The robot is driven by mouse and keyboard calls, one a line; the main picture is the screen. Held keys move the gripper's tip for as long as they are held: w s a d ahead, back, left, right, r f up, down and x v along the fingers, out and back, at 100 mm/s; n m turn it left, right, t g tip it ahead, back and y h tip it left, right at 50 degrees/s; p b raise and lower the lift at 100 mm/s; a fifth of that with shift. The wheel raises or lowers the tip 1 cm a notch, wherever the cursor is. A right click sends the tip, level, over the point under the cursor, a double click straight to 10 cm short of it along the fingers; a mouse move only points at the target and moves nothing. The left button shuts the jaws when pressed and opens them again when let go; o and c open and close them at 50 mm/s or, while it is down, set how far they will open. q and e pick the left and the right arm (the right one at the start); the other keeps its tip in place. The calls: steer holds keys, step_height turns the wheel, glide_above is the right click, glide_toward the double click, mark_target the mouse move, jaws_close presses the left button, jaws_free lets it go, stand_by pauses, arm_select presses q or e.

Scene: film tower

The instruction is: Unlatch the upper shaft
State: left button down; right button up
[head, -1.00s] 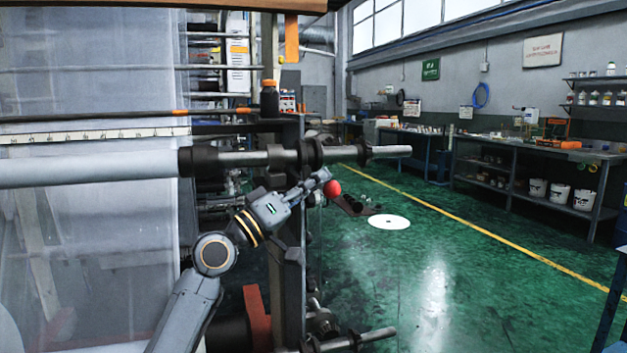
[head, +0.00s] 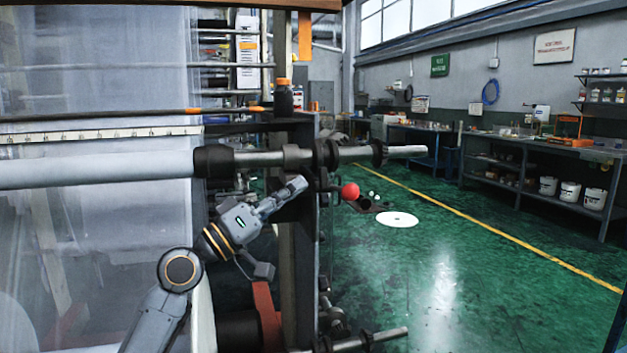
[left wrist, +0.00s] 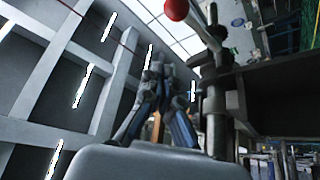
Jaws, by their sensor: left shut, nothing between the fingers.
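The upper shaft (head: 395,151) runs across the head view from the white roll through dark collars, with its bare metal end sticking out right. A red ball knob (head: 350,192) sits just below the shaft's dark collars; it also shows at the top of the left wrist view (left wrist: 176,9). My left gripper (head: 298,184) is shut and empty, below the shaft and left of the knob, with a clear gap to it. Its fingers show in the left wrist view (left wrist: 160,108). The knob's lever is mostly hidden. My right gripper is not in view.
A lower shaft (head: 372,339) sticks out near the bottom. The machine's dark upright frame (head: 300,270) stands close behind my left arm. A dark bottle (head: 284,98) stands on the frame. The green floor (head: 470,270) to the right is open, with workbenches beyond.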

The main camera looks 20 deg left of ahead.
arm_select(q)
steer(key=shift+v, duration=0.95)
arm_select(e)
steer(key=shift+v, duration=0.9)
arm_select(q)
steer(key=shift+w+f, duration=0.1)
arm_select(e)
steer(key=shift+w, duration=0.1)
